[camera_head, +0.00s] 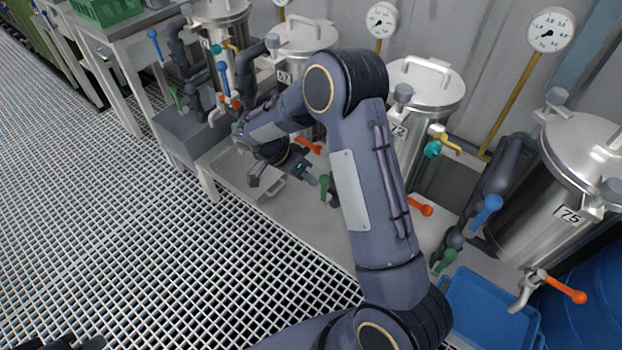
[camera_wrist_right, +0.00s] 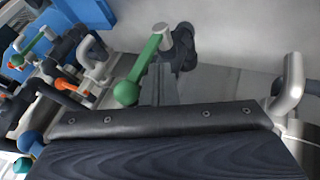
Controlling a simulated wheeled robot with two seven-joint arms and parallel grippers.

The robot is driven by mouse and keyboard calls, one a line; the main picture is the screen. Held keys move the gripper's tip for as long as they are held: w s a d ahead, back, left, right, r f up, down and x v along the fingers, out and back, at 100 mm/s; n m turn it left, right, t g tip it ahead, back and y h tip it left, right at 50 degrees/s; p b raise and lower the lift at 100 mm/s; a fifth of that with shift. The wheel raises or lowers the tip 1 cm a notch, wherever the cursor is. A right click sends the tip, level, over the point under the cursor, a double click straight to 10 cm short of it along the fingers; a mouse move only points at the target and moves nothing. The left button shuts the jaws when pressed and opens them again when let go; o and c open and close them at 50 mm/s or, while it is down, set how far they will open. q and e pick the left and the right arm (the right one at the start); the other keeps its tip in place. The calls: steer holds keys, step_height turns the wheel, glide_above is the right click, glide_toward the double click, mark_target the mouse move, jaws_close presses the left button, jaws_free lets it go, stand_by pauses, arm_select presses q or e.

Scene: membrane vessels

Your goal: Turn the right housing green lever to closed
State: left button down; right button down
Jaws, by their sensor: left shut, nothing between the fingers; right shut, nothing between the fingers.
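Green levers stand at the foot of the steel housings. One green lever (camera_head: 324,186) is beside my right gripper (camera_head: 302,172); a large green lever (camera_wrist_right: 140,70) shows close in the right wrist view. Another green lever (camera_head: 446,259) is by the rightmost housing (camera_head: 545,215), labelled 75. Its pipe runs down beside it. My right gripper is shut and holds nothing; I cannot tell if it touches the near lever. My right arm hides part of the middle housing (camera_head: 430,90). My left gripper (camera_head: 75,343) is barely in view at the bottom left, shut and empty.
Orange levers (camera_head: 420,206) and blue levers (camera_head: 486,212) stick out near the pipes. A blue tray (camera_head: 490,310) lies at the front right, next to a blue drum (camera_head: 590,310). Gauges (camera_head: 551,30) hang on the wall behind. The grating floor (camera_head: 150,230) at left is clear.

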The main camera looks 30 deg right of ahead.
mark_target(322, 186)
steer(key=shift+s+d, duration=0.15)
steer(key=shift+s, duration=0.2)
steer(key=b, duration=0.1)
steer(key=s+t+b, duration=0.1)
steer(key=shift+s+d+b, duration=0.15)
steer(key=shift+d+b, duration=0.1)
steer(key=shift+b, duration=0.1)
steer(key=shift+s+d+r+y, duration=0.2)
steer(key=shift+s+y, duration=0.1)
steer(key=shift+s, duration=0.15)
steer(key=shift+w+r, duration=0.1)
